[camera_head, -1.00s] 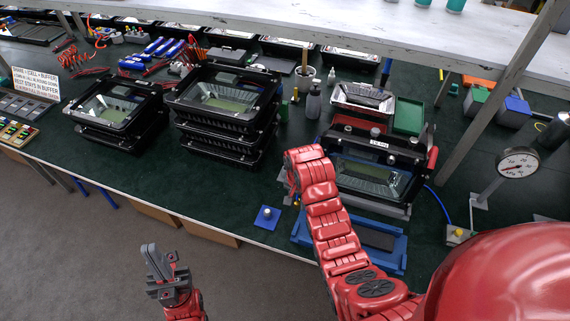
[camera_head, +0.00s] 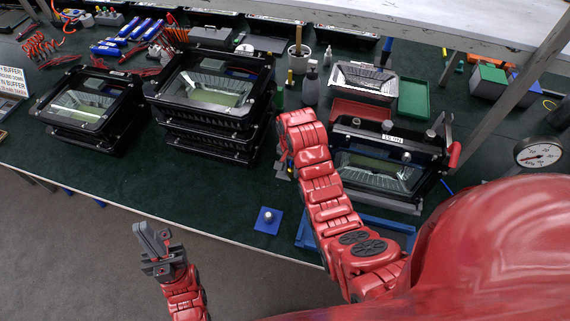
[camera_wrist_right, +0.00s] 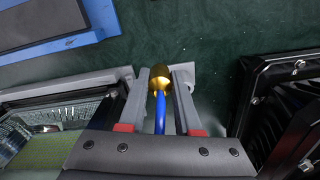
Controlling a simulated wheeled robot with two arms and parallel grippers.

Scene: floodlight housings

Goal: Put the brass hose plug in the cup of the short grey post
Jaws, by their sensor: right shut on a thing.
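The brass hose plug (camera_wrist_right: 160,77) is between the fingers of my right gripper (camera_wrist_right: 159,90) in the right wrist view, with a blue hose (camera_wrist_right: 160,115) running back from it. In the head view my right gripper (camera_head: 284,160) is partly hidden by its own arm, left of the framed housing. A pale grey plate (camera_wrist_right: 184,74) shows behind the plug; I cannot tell whether it is a post's base. A small grey post (camera_head: 268,214) stands on a blue square plate near the bench's front edge. My left gripper (camera_head: 157,248) is empty, before the bench; its finger gap is unclear.
A housing with a gauge strip (camera_head: 385,165) stands right of my right arm. Stacked black housings (camera_head: 215,105) and another pair (camera_head: 85,112) stand to the left. A dial gauge (camera_head: 538,154) is at the far right. Green bench top is clear around the blue plate.

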